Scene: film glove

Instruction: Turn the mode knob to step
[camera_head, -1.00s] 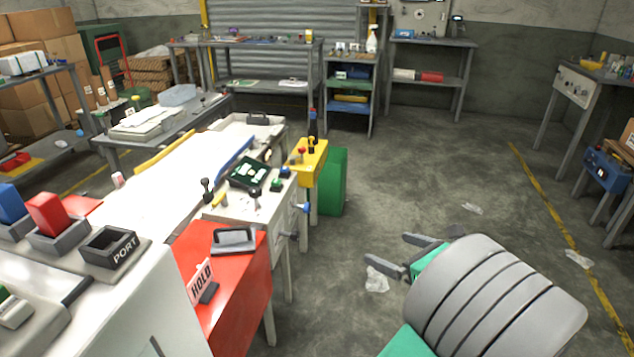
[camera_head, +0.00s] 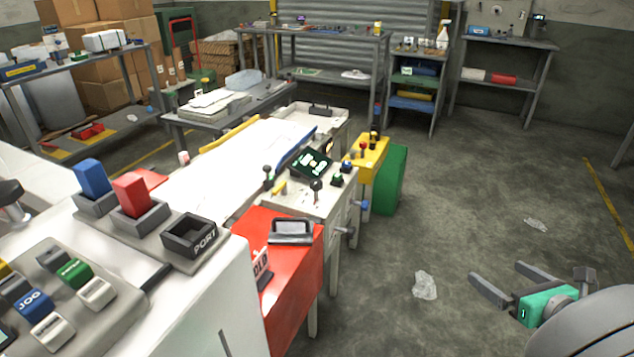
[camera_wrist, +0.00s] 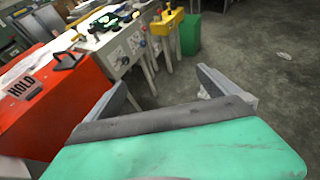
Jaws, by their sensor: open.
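I cannot tell which control is the mode knob, and I can read no "step" marking. A white control station (camera_head: 297,203) carries a black-topped lever (camera_head: 316,187), a second black-topped lever (camera_head: 267,173), a yellow handle (camera_head: 279,188) and a dark display (camera_head: 311,163).
A nearer console has a button marked JOG (camera_head: 30,299), red (camera_head: 132,192) and blue (camera_head: 92,177) blocks and a socket marked PORT (camera_head: 190,238). A red stand (camera_head: 292,266) and a yellow stand (camera_head: 368,160) flank the station.

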